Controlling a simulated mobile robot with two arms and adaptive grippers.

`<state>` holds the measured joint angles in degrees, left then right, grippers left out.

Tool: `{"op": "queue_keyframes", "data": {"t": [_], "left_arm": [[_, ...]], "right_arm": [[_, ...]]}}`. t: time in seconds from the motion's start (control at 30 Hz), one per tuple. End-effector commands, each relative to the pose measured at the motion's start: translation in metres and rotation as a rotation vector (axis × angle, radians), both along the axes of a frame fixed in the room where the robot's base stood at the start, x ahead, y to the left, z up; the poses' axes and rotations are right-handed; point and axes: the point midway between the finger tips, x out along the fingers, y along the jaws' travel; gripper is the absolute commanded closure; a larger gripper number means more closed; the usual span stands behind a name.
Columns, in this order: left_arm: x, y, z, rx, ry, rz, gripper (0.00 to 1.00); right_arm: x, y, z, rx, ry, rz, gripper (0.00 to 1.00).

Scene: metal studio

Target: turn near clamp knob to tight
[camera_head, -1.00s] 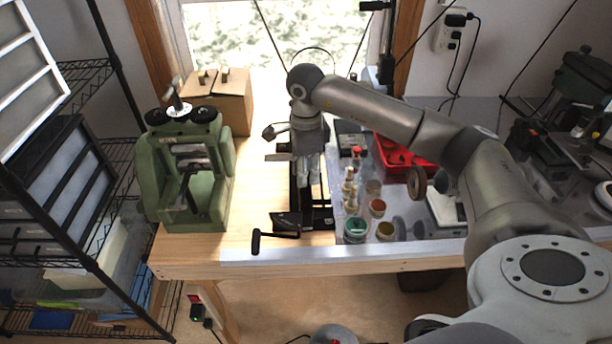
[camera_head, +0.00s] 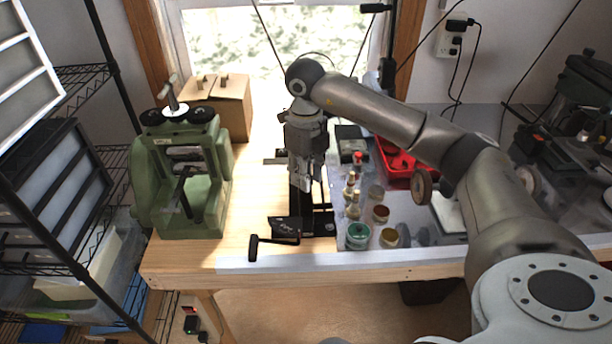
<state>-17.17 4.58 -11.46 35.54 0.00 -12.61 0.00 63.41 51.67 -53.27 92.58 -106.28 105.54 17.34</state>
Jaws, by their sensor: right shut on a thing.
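A black clamp device (camera_head: 318,222) lies on the wooden workbench, with a black crank handle (camera_head: 274,241) at its near end by the bench edge. My right gripper (camera_head: 303,187) points down over the device's rail, behind the crank. Its fingers are close together, shut on the near clamp knob. The knob is hidden by the fingers, so I cannot tell its turn angle. My left gripper is not in view.
A green rolling mill (camera_head: 150,190) stands at the left, with a cardboard box (camera_head: 234,104) behind it. Small bottles and jars (camera_head: 358,236) stand close right of the device, before a red tray (camera_head: 430,179). Bare wood lies left of the rail.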

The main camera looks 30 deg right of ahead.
Motion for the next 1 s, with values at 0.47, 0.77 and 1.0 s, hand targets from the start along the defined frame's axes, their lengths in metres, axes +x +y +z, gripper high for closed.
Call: {"op": "queue_keyframes", "data": {"t": [0.47, 0.77, 1.0], "left_arm": [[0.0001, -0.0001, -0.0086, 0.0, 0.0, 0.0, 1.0], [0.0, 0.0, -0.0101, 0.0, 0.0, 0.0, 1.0], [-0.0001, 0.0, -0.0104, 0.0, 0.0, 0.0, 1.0]], "right_arm": [[0.0012, -0.0005, 0.0015, 0.0, -0.006, -0.379, 0.97], [0.0013, -0.0006, 0.002, 0.0, -0.007, -0.49, 0.97], [0.0014, -0.0005, 0.0023, 0.001, -0.008, -0.514, 0.97]]}}
